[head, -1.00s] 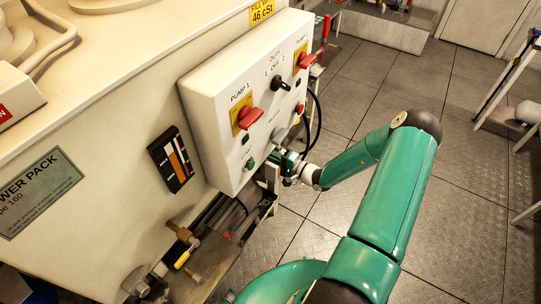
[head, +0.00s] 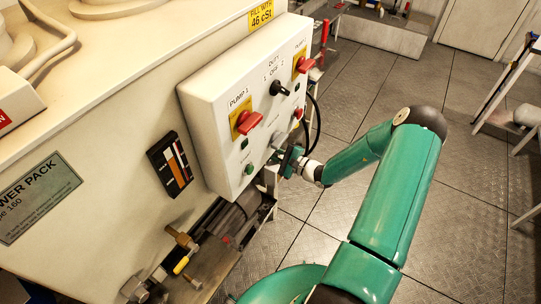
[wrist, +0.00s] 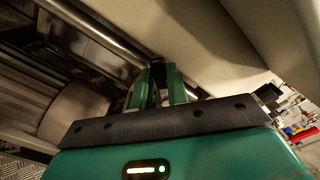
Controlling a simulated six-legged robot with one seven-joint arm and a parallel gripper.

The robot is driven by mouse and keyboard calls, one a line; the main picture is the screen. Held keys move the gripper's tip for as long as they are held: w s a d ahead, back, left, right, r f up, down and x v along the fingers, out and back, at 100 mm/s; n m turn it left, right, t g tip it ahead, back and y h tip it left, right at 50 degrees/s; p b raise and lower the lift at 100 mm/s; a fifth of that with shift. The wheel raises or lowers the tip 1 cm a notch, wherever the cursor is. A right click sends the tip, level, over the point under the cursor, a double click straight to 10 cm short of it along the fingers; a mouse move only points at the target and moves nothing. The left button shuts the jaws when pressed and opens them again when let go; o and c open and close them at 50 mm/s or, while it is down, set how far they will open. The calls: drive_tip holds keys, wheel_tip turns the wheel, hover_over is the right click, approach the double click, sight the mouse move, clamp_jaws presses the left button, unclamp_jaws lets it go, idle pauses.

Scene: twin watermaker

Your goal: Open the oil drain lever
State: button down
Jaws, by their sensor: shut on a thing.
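A small valve with a yellow lever handle (head: 181,264) sits on brass pipework at the tank's lower front in the head view. It is the only valve lever I can make out, and my gripper is well apart from it. My gripper (head: 283,160) is by the lower right edge of the white control box, partly hidden there. In the wrist view, the green fingers (wrist: 157,86) are close together on a small dark part (wrist: 158,70) below a pale surface. What that part is cannot be made out.
The white control box (head: 215,112) with red switches overhangs my gripper's left side. A black cable (head: 316,125) hangs close behind. A dark motor (head: 232,217) and pipes lie below. The tiled floor (head: 465,215) on the right is clear.

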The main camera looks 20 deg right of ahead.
drive_tip(key=shift+w+d+r+m, duration=0.35)
drive_tip(key=shift+d+m, duration=0.15)
drive_tip(key=shift+m, duration=1.1)
drive_tip(key=shift+w+d+r+m, duration=0.3)
drive_tip(key=shift+d+m, duration=0.25)
drive_tip(key=shift+m, duration=1.05)
drive_tip(key=shift+w+d+r+m, duration=0.25)
drive_tip(key=shift+w+d+m, duration=0.2)
drive_tip(key=shift+m, duration=1.15)
drive_tip(key=c, duration=1.4)
unclamp_jaws()
drive_tip(key=shift+o, duration=0.2)
drive_tip(key=v, duration=1.4)
